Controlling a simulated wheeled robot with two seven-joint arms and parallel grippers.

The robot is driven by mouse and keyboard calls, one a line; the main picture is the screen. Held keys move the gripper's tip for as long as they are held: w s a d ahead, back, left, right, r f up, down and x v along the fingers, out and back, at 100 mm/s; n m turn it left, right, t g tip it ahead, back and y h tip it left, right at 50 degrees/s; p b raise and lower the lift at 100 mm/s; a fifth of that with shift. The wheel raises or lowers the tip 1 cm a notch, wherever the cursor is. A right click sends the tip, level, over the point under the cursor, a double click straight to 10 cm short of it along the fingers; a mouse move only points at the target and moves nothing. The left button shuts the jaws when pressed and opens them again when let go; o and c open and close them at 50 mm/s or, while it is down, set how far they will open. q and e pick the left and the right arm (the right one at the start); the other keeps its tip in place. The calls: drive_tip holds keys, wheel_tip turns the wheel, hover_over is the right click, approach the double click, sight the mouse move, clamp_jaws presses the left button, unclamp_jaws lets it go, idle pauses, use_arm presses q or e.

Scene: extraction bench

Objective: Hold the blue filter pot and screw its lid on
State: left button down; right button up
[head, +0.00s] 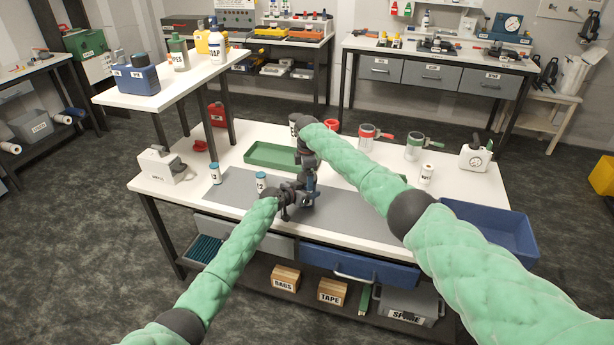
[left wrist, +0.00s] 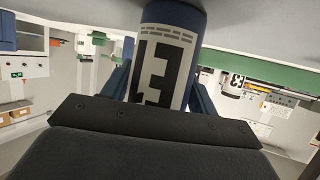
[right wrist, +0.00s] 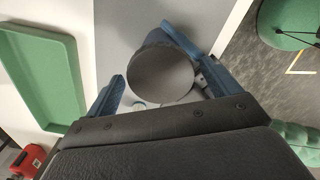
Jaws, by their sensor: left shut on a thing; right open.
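The blue filter pot (left wrist: 165,60), with a white label and a large dark number, stands between the fingers of my left gripper (head: 292,199) in the left wrist view. My left gripper is shut on it, over the grey mat. My right gripper (head: 311,184) is just above the left one. In the right wrist view its open fingers lie either side of a round dark grey disc (right wrist: 160,75), with a blue part behind it. I cannot tell whether the disc is the lid or the pot's top. In the head view my grippers mostly hide the pot.
Two white pots with blue tops, one (head: 215,173) and another (head: 261,181), stand left on the grey mat (head: 345,206). A green tray (head: 262,156) lies behind. A blue bin (head: 490,226) is at the bench's right end. Red and green-handled mugs stand at the back.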

drive_tip(key=shift+r, duration=2.25)
drive_tip(key=shift+c, duration=0.9)
drive_tip(key=shift+r, duration=0.35)
drive_tip(key=shift+c, duration=0.5)
drive_tip(key=shift+r+m, duration=0.7)
drive_tip(key=shift+r, duration=0.8)
drive_tip(key=shift+f, duration=0.1)
drive_tip(key=shift+f, duration=3.95)
